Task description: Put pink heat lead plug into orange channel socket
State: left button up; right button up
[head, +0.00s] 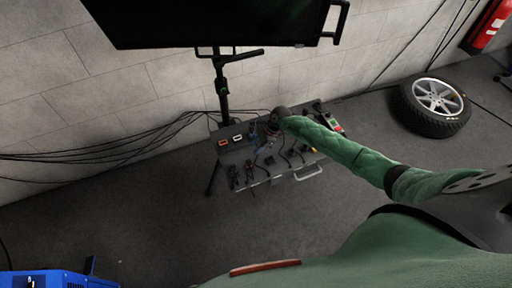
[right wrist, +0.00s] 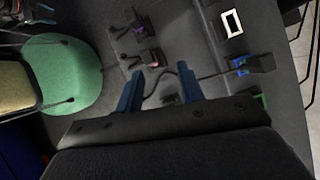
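In the right wrist view, my right gripper (right wrist: 160,78) shows two blue fingers standing apart, with nothing held between them. A thin dark cable runs across the gap. A small dark plug with a pinkish mark (right wrist: 152,58) lies just beyond the fingertips. Another with a purple mark (right wrist: 138,27) lies farther up; I cannot tell for certain which is the pink plug. In the head view, the orange socket (head: 223,142) sits at the left back of the small table; the right wrist view does not show it. My right gripper (head: 271,127) is over the table there. My left gripper is out of view.
The table (head: 262,178) holds several dark plugs and cables. A white-framed socket (right wrist: 232,22) also stands on it, with blue (right wrist: 240,66) and green (right wrist: 260,101) parts in line. A screen (head: 215,20) on a stand is behind. A wheel (head: 435,106) lies at right.

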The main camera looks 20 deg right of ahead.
aim_at(250, 160)
jog(key=f, duration=0.2)
jog(key=s+a+f+n+b, duration=0.1)
jog(key=a+f+n+g+b, duration=0.1)
jog(key=f, duration=0.1)
jog(key=shift+s+a+f, duration=0.2)
jog(key=shift+s+f, duration=0.1)
jog(key=shift+a+f+b, duration=0.35)
jog(key=shift+f+b, duration=0.25)
jog(key=shift+b, duration=0.15)
jog(key=shift+b+x, duration=0.7)
jog(key=shift+x, duration=0.05)
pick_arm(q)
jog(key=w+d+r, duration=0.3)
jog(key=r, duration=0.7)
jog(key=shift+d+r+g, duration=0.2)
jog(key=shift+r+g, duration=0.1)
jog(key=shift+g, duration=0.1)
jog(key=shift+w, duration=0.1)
pick_arm(e)
jog(key=shift+c, duration=0.2)
